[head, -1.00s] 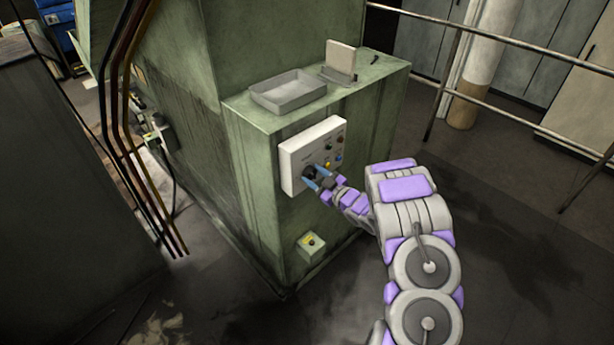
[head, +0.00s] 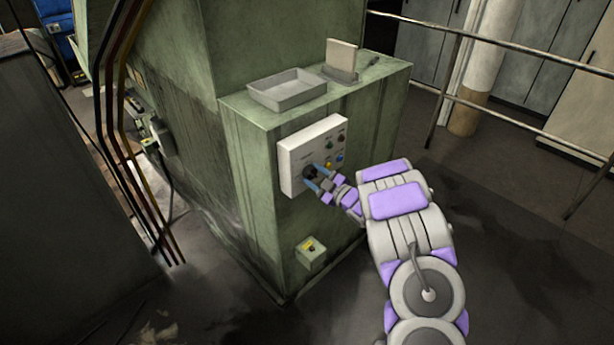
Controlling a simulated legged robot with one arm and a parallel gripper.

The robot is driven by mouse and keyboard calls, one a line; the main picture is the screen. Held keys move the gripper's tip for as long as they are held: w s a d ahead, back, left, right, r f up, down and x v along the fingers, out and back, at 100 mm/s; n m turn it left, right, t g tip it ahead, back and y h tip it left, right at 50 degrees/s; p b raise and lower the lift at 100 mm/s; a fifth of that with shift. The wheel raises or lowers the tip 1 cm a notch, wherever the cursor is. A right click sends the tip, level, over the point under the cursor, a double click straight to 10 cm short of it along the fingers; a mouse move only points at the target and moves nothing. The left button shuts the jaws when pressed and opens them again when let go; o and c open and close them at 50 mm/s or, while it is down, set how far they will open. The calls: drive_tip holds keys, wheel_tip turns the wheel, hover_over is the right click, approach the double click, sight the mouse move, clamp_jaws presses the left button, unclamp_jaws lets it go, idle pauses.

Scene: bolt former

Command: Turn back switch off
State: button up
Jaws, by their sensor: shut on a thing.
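A white control panel (head: 313,146) is mounted on the front face of the green machine cabinet (head: 255,190). A dark round switch knob (head: 309,172) sits at the lower left of the panel. My gripper (head: 312,177) is at the panel with its blue-tipped fingers shut around this knob. The fingers cover part of the knob, so its exact angle cannot be read. Several small coloured buttons, among them a yellow one (head: 328,165), sit to the right of the knob. The panel lettering is too small to read.
A grey metal tray (head: 287,91) and an upright beige plate on a stand (head: 340,60) are on the cabinet top. A metal railing (head: 500,108) runs behind at right. Dark floor is open at right.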

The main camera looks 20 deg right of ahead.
drive_tip(key=shift+f+n+b, duration=0.1)
drive_tip(key=shift+n+b, duration=0.7)
drive_tip(key=shift+b, duration=0.6)
drive_tip(key=shift+n, duration=0.7)
drive_tip(key=o, duration=1.3)
drive_tip(key=shift+o, duration=0.2)
drive_tip(key=v, duration=0.8)
